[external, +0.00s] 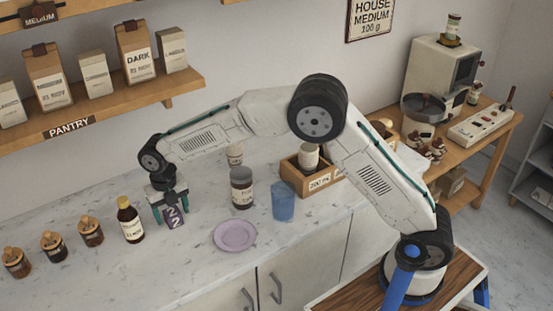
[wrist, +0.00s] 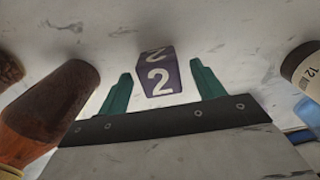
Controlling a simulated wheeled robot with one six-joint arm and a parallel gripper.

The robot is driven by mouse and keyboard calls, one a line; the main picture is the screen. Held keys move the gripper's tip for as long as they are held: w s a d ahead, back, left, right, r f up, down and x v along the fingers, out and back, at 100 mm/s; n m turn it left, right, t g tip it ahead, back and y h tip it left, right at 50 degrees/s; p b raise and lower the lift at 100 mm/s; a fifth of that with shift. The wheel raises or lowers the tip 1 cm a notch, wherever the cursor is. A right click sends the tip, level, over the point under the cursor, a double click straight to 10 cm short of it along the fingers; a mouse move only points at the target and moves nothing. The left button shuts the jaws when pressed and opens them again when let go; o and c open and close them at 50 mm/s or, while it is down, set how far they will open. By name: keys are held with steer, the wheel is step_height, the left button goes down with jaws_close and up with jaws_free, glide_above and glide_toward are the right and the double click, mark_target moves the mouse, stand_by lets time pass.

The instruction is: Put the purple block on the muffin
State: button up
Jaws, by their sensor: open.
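The purple block (external: 174,217) has a white 2 on its sides and sits on the marble counter at the left. In the wrist view the purple block (wrist: 159,78) is between the two green fingers, with a gap on each side. My gripper (external: 171,213) is open and points down around the block; it also shows in the wrist view (wrist: 160,75). I cannot pick out the muffin for certain. Several small red-brown and white items (external: 425,146) on the wooden side table at the right are too small to identify.
A dark sauce bottle (external: 130,222) stands close left of my gripper, with several small jars beyond it. A dark jar (external: 241,188), blue cup (external: 283,201) and lilac plate (external: 235,236) are to the right. A pantry shelf (external: 185,85) hangs above.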

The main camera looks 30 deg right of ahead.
mark_target(175, 213)
steer(key=shift+f, duration=0.55)
steer(key=c, duration=1.2)
steer(key=shift+o, duration=0.2)
steer(key=shift+r, duration=0.2)
steer(key=shift+r, duration=0.2)
steer(key=r, duration=0.2)
steer(key=s+r, duration=0.1)
steer(key=shift+d, duration=0.25)
steer(key=s+d, duration=0.2)
steer(key=s, duration=0.2)
steer(key=s+d+r, duration=0.1)
steer(key=s+d, duration=0.2)
steer(key=s, duration=0.1)
steer(key=s+d, duration=0.2)
steer(key=s, duration=0.3)
steer(key=shift+d+r, duration=0.25)
